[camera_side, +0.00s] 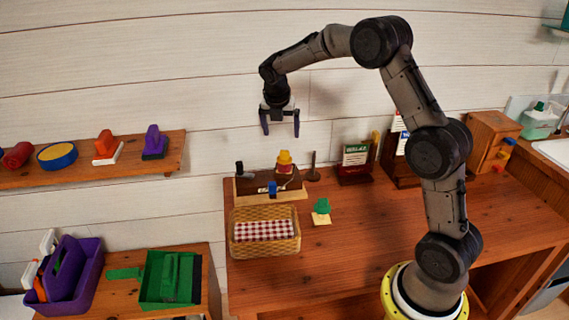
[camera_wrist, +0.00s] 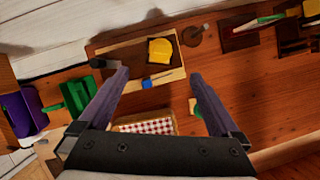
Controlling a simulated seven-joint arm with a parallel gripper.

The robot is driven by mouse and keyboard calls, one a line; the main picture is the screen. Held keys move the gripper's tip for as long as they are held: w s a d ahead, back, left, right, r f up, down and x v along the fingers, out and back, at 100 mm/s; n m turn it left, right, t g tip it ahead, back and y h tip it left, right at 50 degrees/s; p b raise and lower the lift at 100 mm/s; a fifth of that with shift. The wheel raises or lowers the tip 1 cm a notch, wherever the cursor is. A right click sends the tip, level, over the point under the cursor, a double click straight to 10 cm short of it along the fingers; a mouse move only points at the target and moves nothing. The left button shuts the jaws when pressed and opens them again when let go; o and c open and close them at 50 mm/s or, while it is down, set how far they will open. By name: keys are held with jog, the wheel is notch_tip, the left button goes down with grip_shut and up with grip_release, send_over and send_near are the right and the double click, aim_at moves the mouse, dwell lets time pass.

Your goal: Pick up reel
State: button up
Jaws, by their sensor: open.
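No object in view is clearly a reel. A dark red cylinder (camera_side: 17,155) lies at the left end of the wall shelf, and a round blue piece with a yellow top (camera_side: 57,155) sits beside it. On the table, a wooden tray (camera_side: 243,198) holds a yellow piece with a red lower part (camera_side: 285,160), a small blue piece (camera_side: 272,188) and a black piece (camera_side: 239,170). The yellow piece also shows in the wrist view (camera_wrist: 160,50). My gripper (camera_side: 280,132) is open and empty, high above the tray; its fingers frame the tray in the wrist view (camera_wrist: 159,76).
A wicker basket with checked cloth (camera_side: 264,245) stands before the tray. A green piece on a pale base (camera_side: 321,211), a thin brown post (camera_side: 313,168) and upright card stands (camera_side: 355,160) are to the right. The table's right front is clear.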

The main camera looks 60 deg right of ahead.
aim_at(284, 151)
jog(key=x, duration=0.8)
jog(key=shift+d, duration=0.1)
jog(key=x, duration=0.5)
jog(key=shift+w+d+r, duration=0.1)
jog(key=shift+d+r, duration=0.05)
jog(key=shift+d, duration=0.1)
jog(key=c, duration=1.4)
jog(key=shift+c, duration=0.3)
jog(key=shift+r, duration=0.15)
